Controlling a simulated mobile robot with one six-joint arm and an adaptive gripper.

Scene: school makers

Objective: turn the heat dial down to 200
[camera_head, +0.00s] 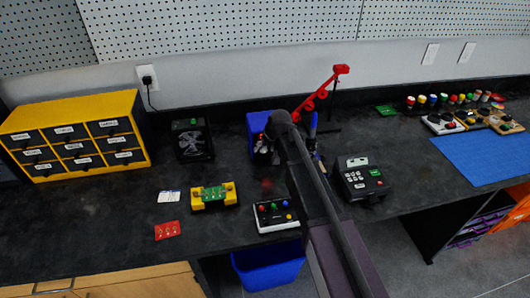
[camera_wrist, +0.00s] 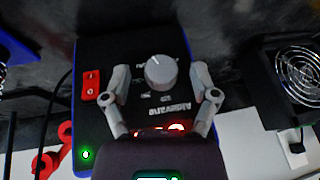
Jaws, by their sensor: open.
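The heat dial (camera_wrist: 161,76) is a round grey knob on the black front of the soldering station (camera_wrist: 115,120), in the wrist view. A light pointer mark on it points to the upper left of the picture. My gripper (camera_wrist: 161,70) is open, with one fingertip on each side of the dial and a gap on both sides. The red display (camera_wrist: 162,129) is mostly hidden by my gripper, and its number cannot be read. In the head view the blue side of the station (camera_head: 257,123) shows behind my arm; the dial is hidden there.
A red rocker switch (camera_wrist: 91,86) and a green light (camera_wrist: 86,154) are on the same front. A black fan unit (camera_wrist: 298,72) stands to the right in the wrist view. A red stand arm (camera_head: 322,92) and a black keypad device (camera_head: 360,180) are near my arm.

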